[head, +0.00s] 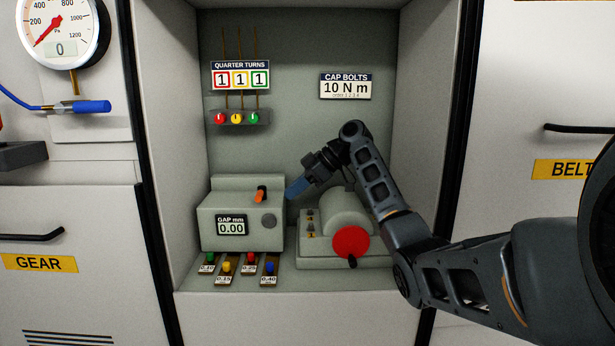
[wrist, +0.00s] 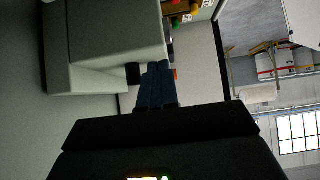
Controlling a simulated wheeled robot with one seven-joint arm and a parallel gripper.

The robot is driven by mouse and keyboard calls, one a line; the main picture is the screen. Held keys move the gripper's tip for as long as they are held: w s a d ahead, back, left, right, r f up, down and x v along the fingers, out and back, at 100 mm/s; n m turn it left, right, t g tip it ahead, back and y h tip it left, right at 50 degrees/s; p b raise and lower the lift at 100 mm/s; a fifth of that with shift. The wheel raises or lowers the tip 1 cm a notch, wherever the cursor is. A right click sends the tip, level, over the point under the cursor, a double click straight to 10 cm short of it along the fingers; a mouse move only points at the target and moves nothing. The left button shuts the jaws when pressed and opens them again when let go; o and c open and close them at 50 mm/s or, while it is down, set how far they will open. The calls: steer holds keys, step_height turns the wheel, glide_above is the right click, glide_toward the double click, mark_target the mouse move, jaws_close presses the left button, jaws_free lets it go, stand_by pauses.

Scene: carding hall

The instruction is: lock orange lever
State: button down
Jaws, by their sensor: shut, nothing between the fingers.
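The orange lever (head: 261,193) is on the grey gauge box (head: 205,222), near the box's top edge, standing nearly upright with a slight tilt. A small orange patch (wrist: 175,75), likely part of the lever, shows beside the fingers in the wrist view. My gripper (head: 290,193) is shut and empty, just right of the box and lever, its blue fingertips pointing left and down. In the wrist view the closed fingers (wrist: 157,68) lie beside the pale box (wrist: 115,35). Whether they touch anything, I cannot tell.
Several coloured gauge tabs lie below. A grey housing with a red disc (head: 350,242) stands at right, under my arm. Alcove walls enclose both sides.

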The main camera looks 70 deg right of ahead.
mark_target(260, 197)
steer(key=shift+w+a+f+p, duration=0.1)
steer(key=shift+w+a+p, duration=0.2)
steer(key=shift+w, duration=0.5)
steer(key=shift+w+a+f+p, duration=0.1)
steer(key=shift+w+a, duration=0.25)
steer(key=shift+w, duration=0.45)
steer(key=shift+w+a+p, duration=0.15)
steer(key=shift+w+a, duration=0.2)
steer(key=shift+w, duration=0.45)
